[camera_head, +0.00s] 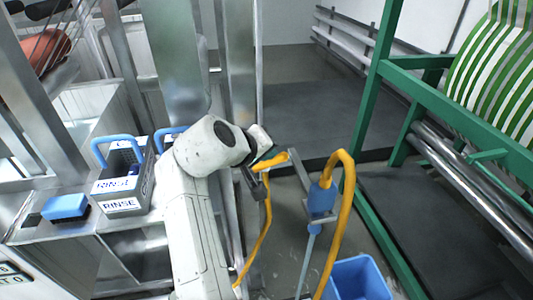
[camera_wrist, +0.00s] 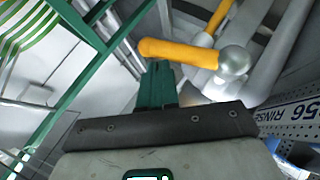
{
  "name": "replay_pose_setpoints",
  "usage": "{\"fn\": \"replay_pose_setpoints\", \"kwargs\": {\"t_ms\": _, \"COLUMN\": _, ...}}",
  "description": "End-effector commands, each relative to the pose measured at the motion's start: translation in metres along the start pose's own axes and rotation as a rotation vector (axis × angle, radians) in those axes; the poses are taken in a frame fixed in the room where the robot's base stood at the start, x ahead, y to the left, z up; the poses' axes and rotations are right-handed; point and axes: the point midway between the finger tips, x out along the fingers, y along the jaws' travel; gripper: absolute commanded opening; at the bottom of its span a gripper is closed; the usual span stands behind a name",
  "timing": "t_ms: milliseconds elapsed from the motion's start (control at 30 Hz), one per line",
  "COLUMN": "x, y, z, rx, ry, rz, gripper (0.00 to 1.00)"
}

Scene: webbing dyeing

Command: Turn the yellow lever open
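The yellow lever (camera_head: 269,161) is a short bar beside a metal post in the middle of the head view. In the wrist view the yellow lever (camera_wrist: 178,53) runs across the upper middle, its right end at a rounded silver fitting (camera_wrist: 234,62). My gripper (camera_head: 257,178) is dark and sits right at the lever in the head view, partly hidden by my wrist. In the wrist view the green fingers of my gripper (camera_wrist: 157,75) end just below the lever's left half. I cannot tell whether they touch it or how far apart they are.
A blue spray handle (camera_head: 321,198) with a yellow hose (camera_head: 347,200) hangs right of the lever. A blue bin (camera_head: 358,280) stands below. A green frame (camera_head: 362,100) rises on the right.

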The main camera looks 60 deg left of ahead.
Motion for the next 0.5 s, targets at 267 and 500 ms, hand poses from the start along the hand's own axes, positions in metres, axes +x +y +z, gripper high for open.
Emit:
{"fn": "replay_pose_setpoints", "kwargs": {"t_ms": 267, "x": 0.015, "y": 0.002, "z": 0.009, "rx": 0.0, "ry": 0.0, "rz": 0.002, "gripper": 0.0}}
{"fn": "replay_pose_setpoints", "kwargs": {"t_ms": 500, "x": 0.022, "y": 0.001, "z": 0.014, "rx": 0.0, "ry": -0.001, "rz": 0.002, "gripper": 0.0}}
